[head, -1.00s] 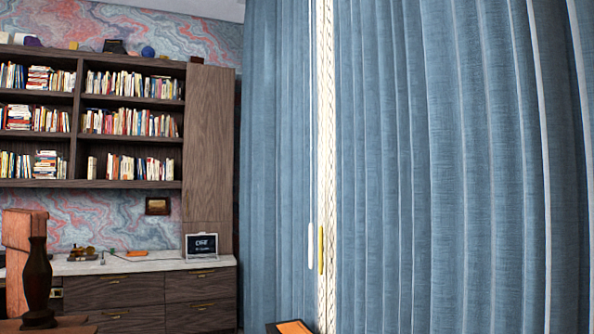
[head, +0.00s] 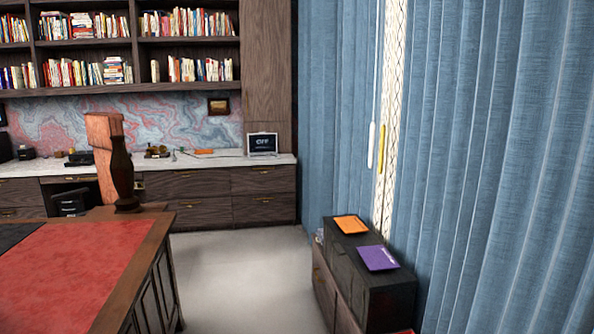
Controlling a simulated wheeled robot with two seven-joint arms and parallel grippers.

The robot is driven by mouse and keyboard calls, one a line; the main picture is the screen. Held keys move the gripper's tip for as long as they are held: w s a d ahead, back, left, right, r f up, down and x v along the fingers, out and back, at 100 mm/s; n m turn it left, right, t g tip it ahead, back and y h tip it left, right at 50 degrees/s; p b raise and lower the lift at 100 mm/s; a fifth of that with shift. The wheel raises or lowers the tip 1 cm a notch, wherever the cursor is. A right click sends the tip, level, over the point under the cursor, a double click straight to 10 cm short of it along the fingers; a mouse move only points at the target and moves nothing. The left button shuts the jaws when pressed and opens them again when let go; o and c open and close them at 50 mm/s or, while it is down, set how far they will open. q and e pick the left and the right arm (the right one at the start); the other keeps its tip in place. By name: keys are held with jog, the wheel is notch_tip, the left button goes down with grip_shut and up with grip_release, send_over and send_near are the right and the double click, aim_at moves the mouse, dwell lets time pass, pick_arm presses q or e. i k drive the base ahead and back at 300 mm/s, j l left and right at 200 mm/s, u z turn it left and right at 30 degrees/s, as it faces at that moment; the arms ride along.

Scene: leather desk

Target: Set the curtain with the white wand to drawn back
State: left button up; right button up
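Two blue curtain panels hang along the right side of the head view, with a narrow pale strip between them. The left curtain (head: 333,120) hangs spread in folds. A white wand (head: 372,146) hangs at its inner edge. The right curtain (head: 480,170) also hangs spread, and a yellow wand (head: 382,148) hangs beside the strip at its edge. The two wands are close together but apart. Neither of my grippers shows in this view.
A low dark cabinet (head: 385,290) with an orange book (head: 351,224) and a purple book (head: 378,258) stands in front of the curtains. A desk with a red top (head: 70,270) is at left. Bare floor (head: 245,275) lies between them.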

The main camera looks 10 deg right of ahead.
aim_at(342, 43)
jog(key=i, duration=1.9)
